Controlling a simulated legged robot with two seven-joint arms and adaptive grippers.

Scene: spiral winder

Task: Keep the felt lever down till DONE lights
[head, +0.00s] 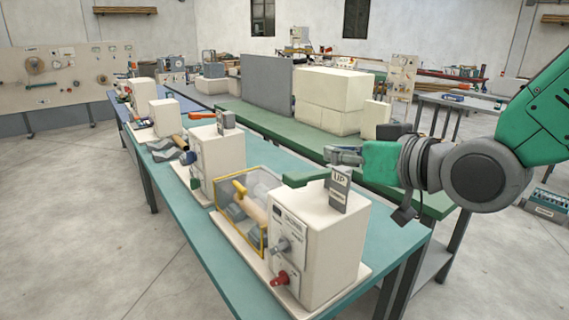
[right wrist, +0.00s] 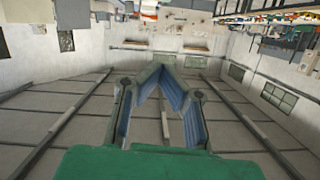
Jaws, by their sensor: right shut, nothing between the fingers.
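The nearest winder (head: 318,235) is a cream box on the teal bench, with a grey knob and a red knob on its front. A green bar (head: 304,179), which looks like the felt lever, sticks out to the left from its top. A grey plate marked UP (head: 339,190) stands on the top. No lit DONE lamp can be made out. My right gripper (head: 331,155) is shut and empty, just above and behind the UP plate; I cannot tell whether it touches anything. Its fingers meet at the tips in the right wrist view (right wrist: 158,66). My left gripper is not in view.
A yellow-framed guard (head: 241,232) with rollers adjoins the winder's left side. More cream machines (head: 217,160) stand farther along the teal bench. A green bench (head: 268,122) behind carries a grey panel (head: 266,87) and cream blocks (head: 330,98). Floor at left is clear.

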